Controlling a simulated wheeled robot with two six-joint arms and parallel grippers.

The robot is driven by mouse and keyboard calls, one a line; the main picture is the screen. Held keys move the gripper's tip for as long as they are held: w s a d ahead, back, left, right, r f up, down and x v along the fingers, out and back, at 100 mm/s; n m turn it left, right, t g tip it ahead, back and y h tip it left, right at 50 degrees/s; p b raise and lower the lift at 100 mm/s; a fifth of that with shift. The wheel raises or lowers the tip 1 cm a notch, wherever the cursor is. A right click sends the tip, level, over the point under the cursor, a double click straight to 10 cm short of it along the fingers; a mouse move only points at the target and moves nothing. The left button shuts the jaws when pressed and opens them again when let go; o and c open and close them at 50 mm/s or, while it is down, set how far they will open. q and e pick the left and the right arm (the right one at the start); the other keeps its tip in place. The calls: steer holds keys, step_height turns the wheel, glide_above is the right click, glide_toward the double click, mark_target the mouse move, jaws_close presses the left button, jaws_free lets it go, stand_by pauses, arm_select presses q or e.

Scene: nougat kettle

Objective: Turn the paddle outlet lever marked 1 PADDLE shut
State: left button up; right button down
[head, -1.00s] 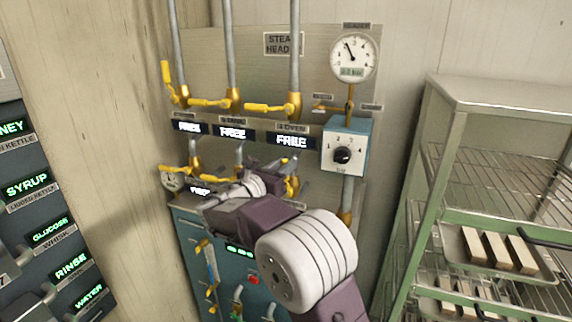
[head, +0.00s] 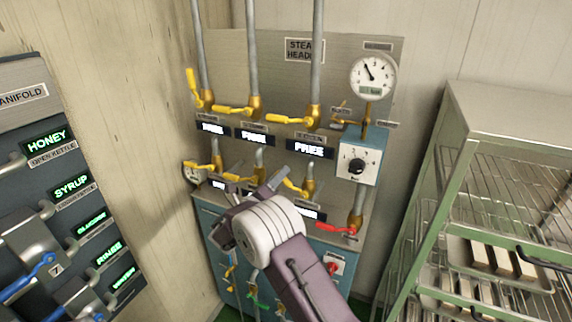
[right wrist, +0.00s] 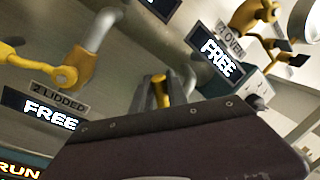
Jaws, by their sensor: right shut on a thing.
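A steam header panel (head: 345,105) carries two rows of yellow levers on brass valves. No plate reading 1 PADDLE is legible in either view. My right gripper (head: 272,180) reaches up to the lower row, among its levers. In the right wrist view, its fingers (right wrist: 164,90) are shut on a yellow lever (right wrist: 160,88), mostly hidden by the fingers and gripper body. I cannot tell this lever's label. Plates reading 2 LIDDED (right wrist: 60,92) and 4 OVEN (right wrist: 230,42) show nearby, with FREE displays. My left gripper is not in view.
A red lever (head: 335,228) sits at the panel's lower right, below a blue dial box (head: 358,158). A gauge (head: 373,77) is above. A green wire rack with trays (head: 455,255) stands right.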

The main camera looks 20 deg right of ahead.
step_height(320, 180, down, 6)
steer(key=w+a+n+t+y+p, duration=0.1)
steer(key=n+t+p, duration=0.1)
steer(key=n, duration=0.7)
steer(key=shift+w+a+p, duration=0.2)
steer(key=shift+w+p, duration=0.1)
steer(key=shift+f+n, duration=0.15)
steer(key=shift+n, duration=0.15)
steer(key=c, duration=1.3)
jaws_free()
steer(key=b+v, duration=0.2)
steer(key=v, duration=0.7)
steer(key=shift+b, duration=0.35)
